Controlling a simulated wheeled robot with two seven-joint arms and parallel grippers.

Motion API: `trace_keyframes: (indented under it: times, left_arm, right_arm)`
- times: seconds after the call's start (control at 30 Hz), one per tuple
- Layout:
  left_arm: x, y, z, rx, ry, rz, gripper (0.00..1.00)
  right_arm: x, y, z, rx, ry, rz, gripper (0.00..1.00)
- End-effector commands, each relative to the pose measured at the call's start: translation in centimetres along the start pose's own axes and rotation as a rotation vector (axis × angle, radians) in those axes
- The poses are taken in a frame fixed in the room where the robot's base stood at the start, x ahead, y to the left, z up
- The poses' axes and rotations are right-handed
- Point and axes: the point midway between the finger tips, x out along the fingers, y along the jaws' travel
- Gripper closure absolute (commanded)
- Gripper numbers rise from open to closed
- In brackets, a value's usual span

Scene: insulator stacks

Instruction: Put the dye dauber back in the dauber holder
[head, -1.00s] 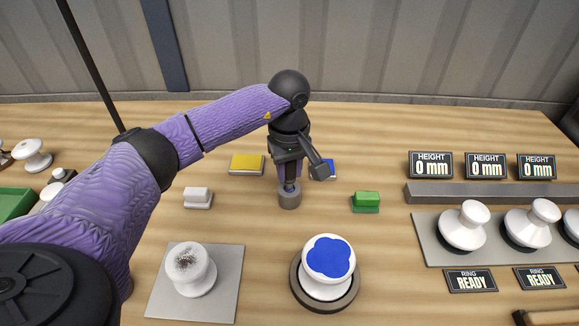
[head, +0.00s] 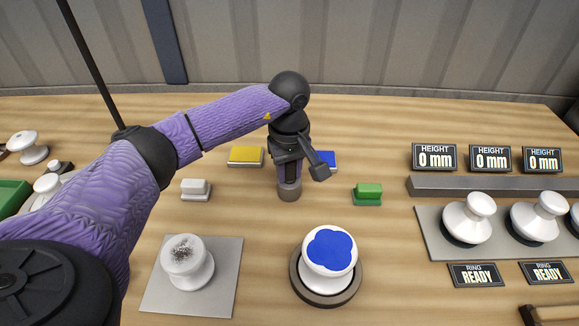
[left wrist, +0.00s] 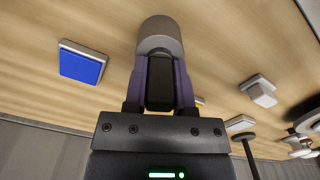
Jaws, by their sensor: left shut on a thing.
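My left gripper (head: 289,176) points straight down at the grey round dauber holder (head: 289,193) in the middle of the table. It is shut on the dye dauber, whose dark handle (left wrist: 160,85) shows between the fingers in the left wrist view. The dauber's lower end is hidden in or behind the holder, so I cannot tell how deep it sits. The fingertips are at the holder's top; the holder (left wrist: 160,35) also shows in the left wrist view. My right gripper is not in view.
A blue pad (head: 324,160) lies just right of the gripper and a yellow pad (head: 245,156) to its left. A green block (head: 368,193) and a white block (head: 195,189) flank the holder. A blue-topped white insulator (head: 330,250) stands in front.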

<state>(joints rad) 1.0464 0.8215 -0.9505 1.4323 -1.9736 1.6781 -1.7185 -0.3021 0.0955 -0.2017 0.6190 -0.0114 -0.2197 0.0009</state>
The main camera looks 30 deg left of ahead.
Motion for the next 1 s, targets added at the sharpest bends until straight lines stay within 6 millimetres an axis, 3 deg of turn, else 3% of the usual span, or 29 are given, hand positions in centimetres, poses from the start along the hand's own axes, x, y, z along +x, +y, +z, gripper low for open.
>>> trace_keyframes:
  times: [0.03, 0.2, 0.47, 0.8, 1.0]
  left_arm:
    - [0.1, 0.0, 0.0, 0.000, 0.000, 0.000, 0.61]
    - [0.0, 0.0, 0.0, 0.000, 0.000, 0.000, 0.27]
    - [-0.1, 0.0, 0.0, 0.000, 0.000, 0.000, 0.27]
    - [-8.1, 0.1, -0.1, 0.000, 0.003, 0.004, 0.27]
    - [-9.9, 0.0, 0.0, 0.000, 0.000, 0.000, 0.27]
  right_arm:
    - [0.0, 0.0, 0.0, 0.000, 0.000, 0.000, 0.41]
    - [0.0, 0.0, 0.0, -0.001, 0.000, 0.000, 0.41]
    - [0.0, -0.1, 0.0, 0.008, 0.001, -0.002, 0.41]
    - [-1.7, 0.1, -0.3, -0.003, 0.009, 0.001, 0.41]
    - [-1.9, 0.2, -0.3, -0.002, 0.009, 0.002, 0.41]
